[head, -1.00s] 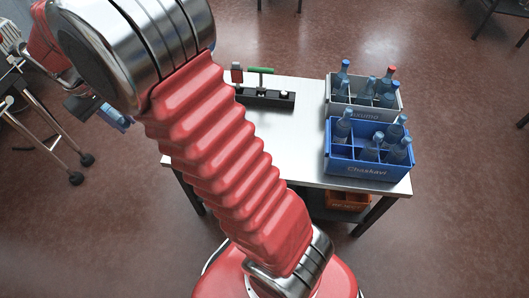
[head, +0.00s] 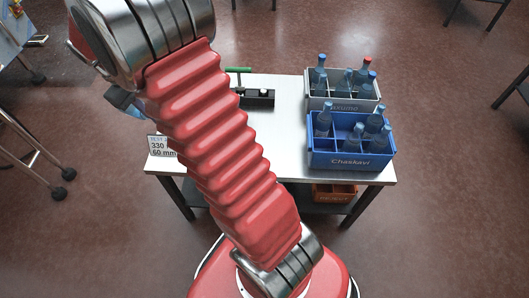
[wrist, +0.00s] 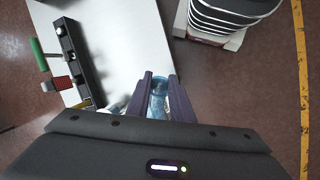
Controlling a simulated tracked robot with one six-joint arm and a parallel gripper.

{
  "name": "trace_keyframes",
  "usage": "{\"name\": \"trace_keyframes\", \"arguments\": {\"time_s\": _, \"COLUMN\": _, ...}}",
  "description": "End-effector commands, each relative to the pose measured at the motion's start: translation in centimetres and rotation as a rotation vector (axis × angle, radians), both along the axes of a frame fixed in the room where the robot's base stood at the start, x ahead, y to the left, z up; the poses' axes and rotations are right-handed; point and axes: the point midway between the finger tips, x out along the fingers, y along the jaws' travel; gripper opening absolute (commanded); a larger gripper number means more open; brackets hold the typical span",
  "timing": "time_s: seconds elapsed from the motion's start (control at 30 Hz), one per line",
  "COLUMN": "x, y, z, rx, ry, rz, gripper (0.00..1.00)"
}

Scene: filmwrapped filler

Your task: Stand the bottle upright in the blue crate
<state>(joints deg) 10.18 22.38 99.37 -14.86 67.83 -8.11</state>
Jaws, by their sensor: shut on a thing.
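The blue crate (head: 350,160), marked "Chaskavi", stands at the right end of the white table. Several blue bottles stand upright in its compartments. Its front left compartment shows no bottle top. In the wrist view my gripper (wrist: 160,78) is shut on a pale blue bottle (wrist: 158,96), which lies between the two dark fingers. The bottle's lower part is hidden by the gripper body, so its tilt is hard to tell.
A grey crate (head: 343,104) with several bottles, one red-capped, stands right behind the blue one. A black fixture with a green handle (head: 238,70) is at the table's back. A sign (head: 161,146) shows at the left. An orange crate (head: 334,192) sits on the lower shelf.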

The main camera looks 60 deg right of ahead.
Motion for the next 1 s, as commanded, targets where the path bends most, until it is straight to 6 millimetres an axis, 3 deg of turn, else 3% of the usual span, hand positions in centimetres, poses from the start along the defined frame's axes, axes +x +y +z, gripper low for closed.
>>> {"name": "trace_keyframes", "arguments": {"time_s": 0.1, "x": -3.1, "y": -4.8, "z": -0.6, "rx": -0.005, "ry": 0.097, "rz": 0.027, "gripper": 0.00}}
{"name": "trace_keyframes", "arguments": {"time_s": 0.5, "x": -15.3, "y": -18.6, "z": -0.1, "rx": -0.086, "ry": 0.535, "rz": 0.206, "gripper": 0.00}}
{"name": "trace_keyframes", "arguments": {"time_s": 0.7, "x": -21.8, "y": -23.7, "z": 0.9, "rx": -0.162, "ry": 0.771, "rz": 0.294, "gripper": 0.00}}
{"name": "trace_keyframes", "arguments": {"time_s": 1.0, "x": -31.0, "y": -29.4, "z": 2.9, "rx": -0.286, "ry": 1.072, "rz": 0.372, "gripper": 0.00}}
